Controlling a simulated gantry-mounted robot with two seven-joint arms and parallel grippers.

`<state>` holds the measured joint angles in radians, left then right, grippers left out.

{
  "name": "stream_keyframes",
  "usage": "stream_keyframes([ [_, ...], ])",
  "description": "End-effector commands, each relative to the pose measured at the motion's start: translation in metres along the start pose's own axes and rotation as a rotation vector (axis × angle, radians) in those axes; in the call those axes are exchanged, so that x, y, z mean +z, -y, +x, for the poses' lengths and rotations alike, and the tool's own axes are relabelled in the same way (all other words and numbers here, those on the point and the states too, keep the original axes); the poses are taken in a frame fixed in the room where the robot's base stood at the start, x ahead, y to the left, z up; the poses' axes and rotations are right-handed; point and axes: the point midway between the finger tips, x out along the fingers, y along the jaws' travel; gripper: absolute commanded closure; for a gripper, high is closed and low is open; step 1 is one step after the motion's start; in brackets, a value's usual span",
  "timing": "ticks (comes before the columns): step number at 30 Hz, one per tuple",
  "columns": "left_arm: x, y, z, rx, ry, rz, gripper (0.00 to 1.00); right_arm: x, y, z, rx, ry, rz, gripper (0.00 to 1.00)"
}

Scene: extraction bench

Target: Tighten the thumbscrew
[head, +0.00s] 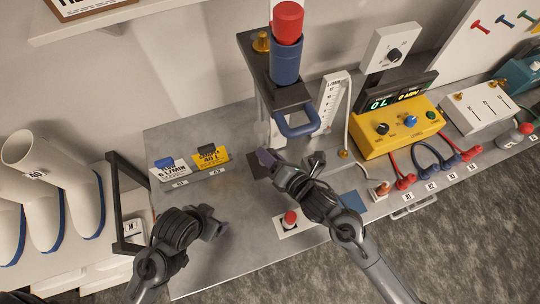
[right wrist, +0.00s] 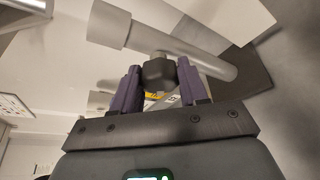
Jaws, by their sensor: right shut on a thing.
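In the right wrist view, a dark faceted knob (right wrist: 158,73), which looks like the thumbscrew, sits between the purple fingers of my right gripper (right wrist: 160,85). Pale grey tubes lie just behind the knob. In the head view, my right gripper (head: 268,160) is low at the foot of the stand (head: 252,52), below the blue handle (head: 297,122). The knob is hidden there by the gripper and stand. My left gripper (head: 221,230) is over the left front of the bench, away from the stand. Its finger gap cannot be made out.
A red-topped blue cylinder (head: 286,60) stands above the handle. A yellow control box (head: 398,127) with cables is to the right. A red button (head: 290,217) is near the front edge. A black frame (head: 122,205) borders the bench's left side.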

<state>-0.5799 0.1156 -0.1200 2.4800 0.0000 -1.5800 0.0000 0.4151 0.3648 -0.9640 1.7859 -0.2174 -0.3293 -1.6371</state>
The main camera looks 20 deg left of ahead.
Motion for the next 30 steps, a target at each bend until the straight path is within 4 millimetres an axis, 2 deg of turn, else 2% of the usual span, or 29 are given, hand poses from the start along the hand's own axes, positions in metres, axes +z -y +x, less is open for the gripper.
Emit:
stream_keyframes([
  [17,0.0007,0.0007,0.0015,-0.002,0.000,0.003,0.22,0.0011,-0.0005,-0.0002,0.017,0.002,0.039,0.87],
  [18,0.0008,0.0011,0.0015,-0.004,0.001,0.004,0.22,0.0011,-0.0005,-0.0002,0.017,0.002,0.039,0.52],
  [21,0.0010,0.0018,0.0016,-0.006,0.001,0.008,0.22,0.0010,-0.0004,-0.0001,0.017,0.002,0.038,0.37],
  [22,0.0011,0.0020,0.0016,-0.007,0.001,0.009,0.22,0.0009,-0.0004,-0.0001,0.017,0.002,0.038,0.33],
  [30,0.0012,0.0022,0.0017,-0.007,0.001,0.010,0.22,0.0004,0.0000,-0.0004,0.016,0.001,0.038,0.33],
])
